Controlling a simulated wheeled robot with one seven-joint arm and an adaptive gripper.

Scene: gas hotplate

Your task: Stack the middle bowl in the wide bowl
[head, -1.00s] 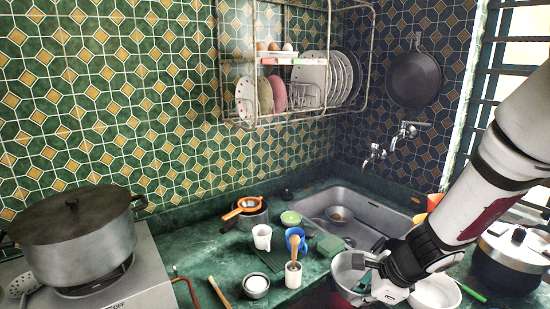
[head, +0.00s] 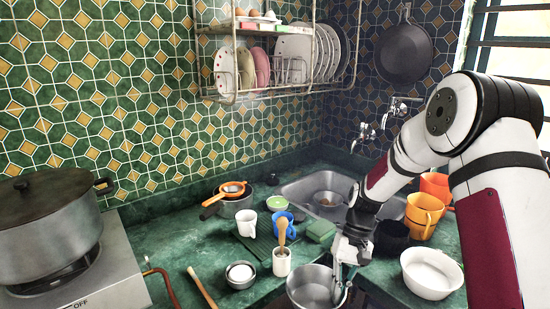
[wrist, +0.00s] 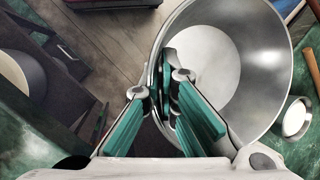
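My gripper (wrist: 160,84) is at the near rim area of a deep metal bowl (head: 305,293), one finger outside the wall and one inside, and it appears shut on that wall. The metal bowl is empty; it also shows large in the wrist view (wrist: 225,65). It seems to hang at the counter's front edge, with floor below. A white bowl (head: 432,272) stands empty on the counter at the right, right of my gripper. Which of these the task calls middle or wide is not certain from looks.
The sink (head: 300,190) lies behind.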

